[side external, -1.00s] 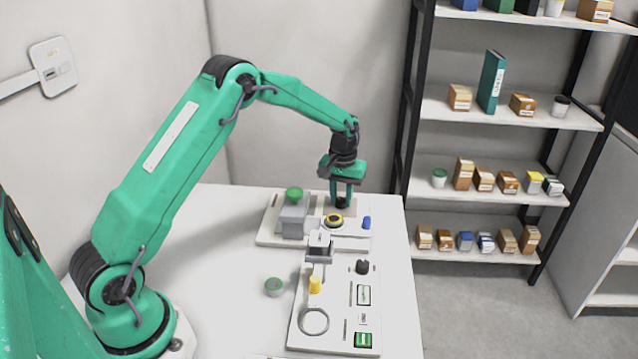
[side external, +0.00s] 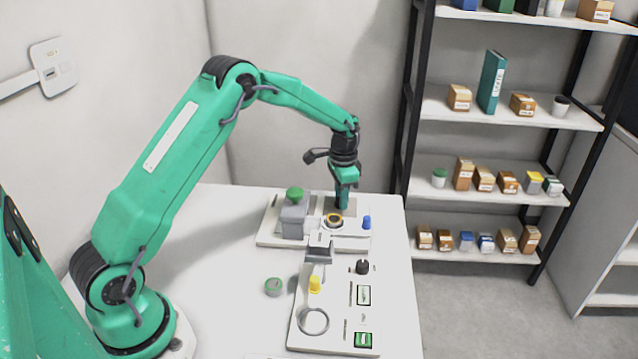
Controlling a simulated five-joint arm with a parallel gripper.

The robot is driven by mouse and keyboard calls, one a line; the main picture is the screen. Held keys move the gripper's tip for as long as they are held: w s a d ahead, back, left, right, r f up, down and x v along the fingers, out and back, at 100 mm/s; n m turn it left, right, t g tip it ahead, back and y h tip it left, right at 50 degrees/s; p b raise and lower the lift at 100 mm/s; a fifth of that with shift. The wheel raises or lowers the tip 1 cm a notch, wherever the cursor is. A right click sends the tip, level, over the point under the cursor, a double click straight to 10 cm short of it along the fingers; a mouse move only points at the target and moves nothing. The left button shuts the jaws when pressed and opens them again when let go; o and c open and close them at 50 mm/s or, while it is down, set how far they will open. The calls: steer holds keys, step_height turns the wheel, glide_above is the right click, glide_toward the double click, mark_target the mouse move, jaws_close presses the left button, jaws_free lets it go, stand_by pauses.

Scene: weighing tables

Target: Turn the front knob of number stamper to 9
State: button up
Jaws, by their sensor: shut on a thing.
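The far white station (side external: 264,240) carries a grey block with a green knob (side external: 294,193), a dark round part with an orange ring (side external: 334,220) and a blue knob (side external: 367,223). I cannot tell for sure which station is the number stamper. My gripper (side external: 342,206) points down at the back of the far station, behind the ringed part. Its fingers appear edge-on, shut on a small dark knob that they now almost wholly hide. No number on that knob can be read.
A nearer white panel (side external: 298,340) holds a grey upright part (side external: 319,252), a yellow knob (side external: 314,284), a black knob (side external: 362,267) and a metal ring (side external: 313,321). A green-topped round piece (side external: 273,287) lies left of it. The left of the table is clear.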

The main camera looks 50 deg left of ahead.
steer(key=m, duration=0.3)
steer(key=shift+r+m, duration=0.1)
steer(key=shift+m, duration=0.3)
steer(key=m, duration=0.4)
stand_by(0.3)
steer(key=o, duration=1)
step_height(320, 180, up, 7)
steer(key=shift+r, duration=0.4)
